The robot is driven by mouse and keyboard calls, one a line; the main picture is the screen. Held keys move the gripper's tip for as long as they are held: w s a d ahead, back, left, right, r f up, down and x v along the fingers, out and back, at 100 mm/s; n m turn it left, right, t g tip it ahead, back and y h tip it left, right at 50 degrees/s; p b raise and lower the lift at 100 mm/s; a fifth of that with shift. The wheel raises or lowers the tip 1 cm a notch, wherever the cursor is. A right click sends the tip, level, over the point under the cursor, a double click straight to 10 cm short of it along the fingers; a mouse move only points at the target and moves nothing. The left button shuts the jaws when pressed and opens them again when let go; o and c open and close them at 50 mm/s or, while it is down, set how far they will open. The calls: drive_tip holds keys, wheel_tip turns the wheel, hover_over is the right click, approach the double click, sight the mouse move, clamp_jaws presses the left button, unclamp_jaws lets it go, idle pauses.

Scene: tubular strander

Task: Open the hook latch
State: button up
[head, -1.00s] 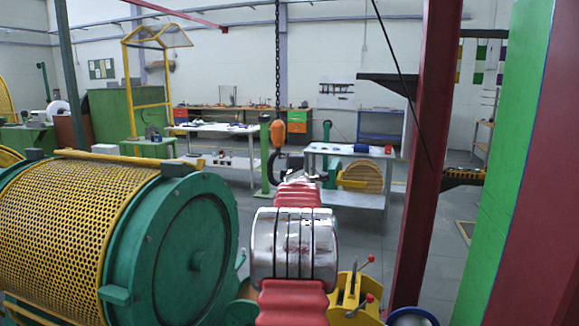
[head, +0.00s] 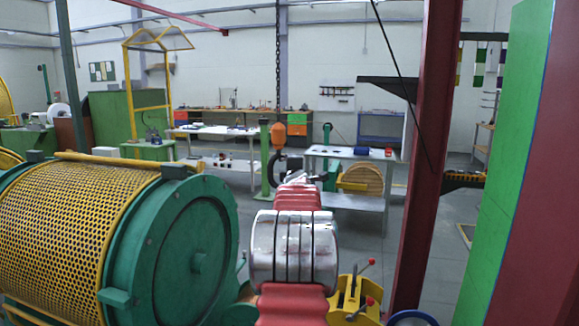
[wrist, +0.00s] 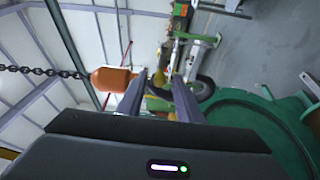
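A black crane hook (head: 272,168) hangs below an orange block (head: 278,135) on a chain, just left of my red and silver arm. In the wrist view the orange block (wrist: 112,79) is beside the left finger, and a dark part, probably the hook (wrist: 160,77), shows near the fingertips. The latch itself is not clear.
The large drum with yellow mesh (head: 60,215) fills the left. A red post (head: 425,150) and green panel (head: 515,170) stand right. A yellow bracket with red-knobbed levers (head: 352,295) is low beside my arm. A grey bench (head: 350,153) is behind.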

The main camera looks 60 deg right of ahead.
drive_tip(key=shift+s, duration=0.1)
drive_tip(key=v, duration=1.3)
drive_tip(key=shift+a, duration=0.35)
drive_tip(key=shift+a, duration=0.1)
idle(0.5)
drive_tip(key=w+a+f+m+y, duration=0.1)
drive_tip(key=w+a+f+y, duration=0.3)
drive_tip(key=a, duration=0.8)
drive_tip(key=w+a+m+y, duration=0.15)
drive_tip(key=w+a, duration=0.35)
drive_tip(key=a, duration=0.6)
drive_tip(key=w+a+f+m+y, duration=0.2)
drive_tip(key=w+a, duration=0.3)
drive_tip(key=a, duration=0.7)
drive_tip(key=s+a+f+g+y, duration=0.1)
drive_tip(key=s+a+f+y, duration=0.15)
drive_tip(key=a, duration=0.65)
drive_tip(key=s+a+f+y, duration=0.2)
drive_tip(key=a+f, duration=0.2)
drive_tip(key=a, duration=0.5)
drive_tip(key=s+a+f+g+y, duration=0.1)
drive_tip(key=s+a+f, duration=0.2)
drive_tip(key=s+a, duration=0.2)
drive_tip(key=s+a+f+m+g+y, duration=0.1)
drive_tip(key=s+a+f+g+y, duration=0.1)
drive_tip(key=s+a, duration=0.4)
drive_tip(key=a+f, duration=0.1)
drive_tip(key=a, duration=0.2)
drive_tip(key=shift+a+f, duration=0.2)
drive_tip(key=shift+a, duration=0.1)
